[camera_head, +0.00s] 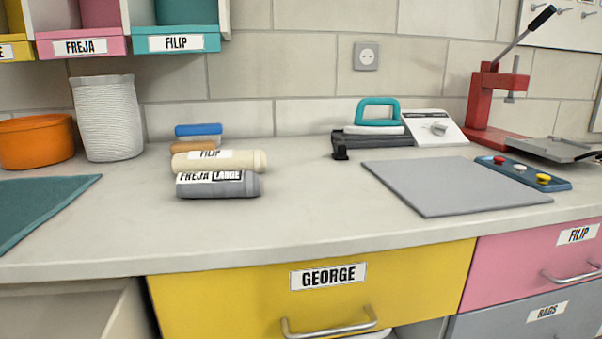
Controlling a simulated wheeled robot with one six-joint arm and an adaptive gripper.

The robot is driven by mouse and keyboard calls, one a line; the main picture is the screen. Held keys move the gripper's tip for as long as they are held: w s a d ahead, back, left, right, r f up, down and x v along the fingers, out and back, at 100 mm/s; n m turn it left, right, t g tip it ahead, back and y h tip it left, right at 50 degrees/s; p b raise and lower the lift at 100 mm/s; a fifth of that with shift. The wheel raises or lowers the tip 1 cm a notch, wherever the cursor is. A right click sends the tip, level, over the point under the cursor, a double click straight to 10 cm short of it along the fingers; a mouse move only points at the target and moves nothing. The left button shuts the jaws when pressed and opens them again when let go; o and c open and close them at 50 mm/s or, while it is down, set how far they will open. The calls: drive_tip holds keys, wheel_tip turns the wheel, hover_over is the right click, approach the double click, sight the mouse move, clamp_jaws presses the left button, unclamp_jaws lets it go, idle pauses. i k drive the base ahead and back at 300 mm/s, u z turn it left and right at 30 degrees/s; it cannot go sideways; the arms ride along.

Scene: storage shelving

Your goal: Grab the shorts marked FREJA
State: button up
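A grey rolled cloth bundle (250,186) lies on the countertop, left of centre. Its white label (210,177) reads FREJA LARGE, so it appears to be the FREJA shorts. A cream roll (245,161) marked FILIP lies directly behind it, close against it or touching. Brown and blue rolls (199,129) lie farther back in the same group. My gripper is not in view.
A grey mat (450,187), a blue button panel (535,175) and a red press (485,95) are at the right. A white basket (107,120) and orange pot (36,140) stand left. The counter in front of the rolls is clear above the yellow GEORGE drawer (420,280).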

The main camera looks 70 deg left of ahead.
sight(221, 183)
drive_tip(key=i, duration=0.45)
drive_tip(key=u, duration=2.6)
